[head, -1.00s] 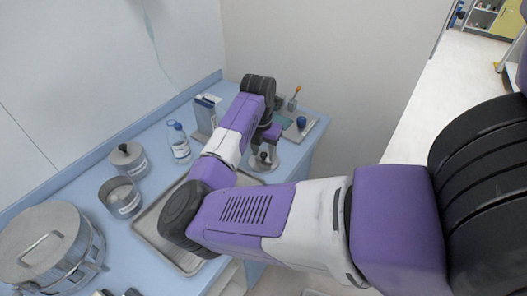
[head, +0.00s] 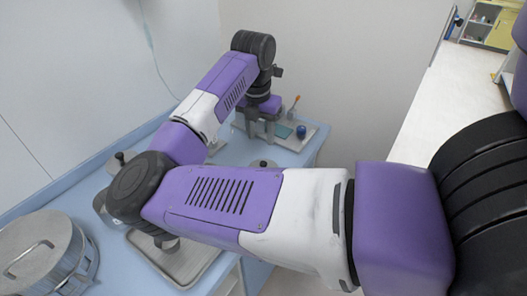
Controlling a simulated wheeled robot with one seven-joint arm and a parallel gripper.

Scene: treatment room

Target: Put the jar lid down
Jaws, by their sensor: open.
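The jar lid (head: 262,164), a grey metal disc with a small dark knob, lies on the blue counter. My purple arm hides its near part. My gripper (head: 262,138) is above and behind the lid in the picture, fingers pointing down, open and empty, apart from the lid. A lidded metal jar (head: 120,160) shows partly at the left, its knob on top. The open jar seen earlier is hidden behind my arm.
A large metal drum (head: 40,245) stands at the front left. A metal tray (head: 185,265) lies partly under my arm. At the back right, a small board (head: 312,135) holds a dark blue ball-like item (head: 301,131) and a teal item (head: 282,130).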

